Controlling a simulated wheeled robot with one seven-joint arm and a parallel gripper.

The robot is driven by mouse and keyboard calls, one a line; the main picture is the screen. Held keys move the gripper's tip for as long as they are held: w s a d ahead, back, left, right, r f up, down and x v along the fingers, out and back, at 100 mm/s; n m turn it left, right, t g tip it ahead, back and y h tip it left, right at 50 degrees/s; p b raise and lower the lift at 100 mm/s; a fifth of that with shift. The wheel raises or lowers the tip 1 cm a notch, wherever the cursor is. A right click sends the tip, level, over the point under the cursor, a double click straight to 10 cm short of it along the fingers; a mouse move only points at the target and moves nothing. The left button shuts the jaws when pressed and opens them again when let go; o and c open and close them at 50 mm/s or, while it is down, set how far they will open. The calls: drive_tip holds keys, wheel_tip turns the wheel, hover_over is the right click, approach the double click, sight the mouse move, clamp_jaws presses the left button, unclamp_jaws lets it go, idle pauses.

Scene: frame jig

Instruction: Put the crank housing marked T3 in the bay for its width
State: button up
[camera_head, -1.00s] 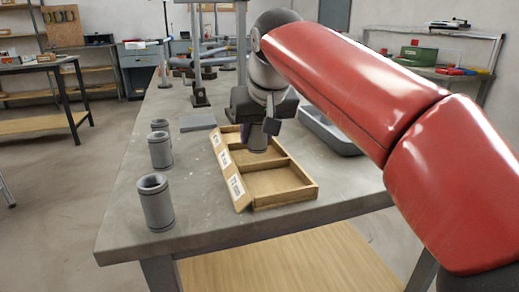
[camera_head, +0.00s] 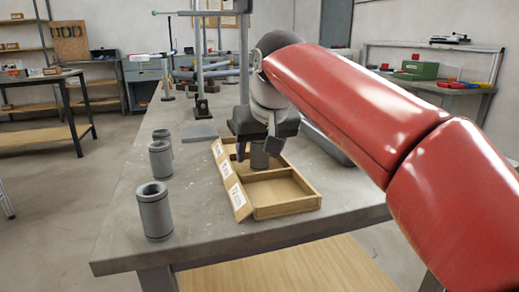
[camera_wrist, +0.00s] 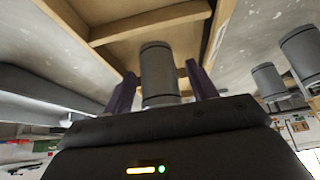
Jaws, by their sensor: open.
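A grey cylindrical housing (camera_head: 260,158) stands in the middle part of a wooden tray (camera_head: 287,209), behind the divider of the nearest bay. Its mark is not visible. My gripper (camera_head: 257,148) is around it with the jaws open. In the wrist view the housing (camera_wrist: 158,72) is between my two dark fingers, with narrow gaps at both sides. The nearest bay is empty. White labels (camera_head: 236,195) run along the tray's left side; their text is too small to read.
Three more grey hollow cylinders stand left of the tray: a near one (camera_head: 155,211), a middle one (camera_head: 160,160) and a far one (camera_head: 164,136). A flat grey plate (camera_head: 199,132) lies behind the tray. A grey bin (camera_head: 325,145) is right, partly hidden by my arm.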

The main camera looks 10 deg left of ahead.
drive_tip(key=p+v, duration=0.2)
drive_tip(key=v, duration=1)
drive_tip(key=shift+p, duration=0.4)
drive_tip(key=shift+s, duration=0.1)
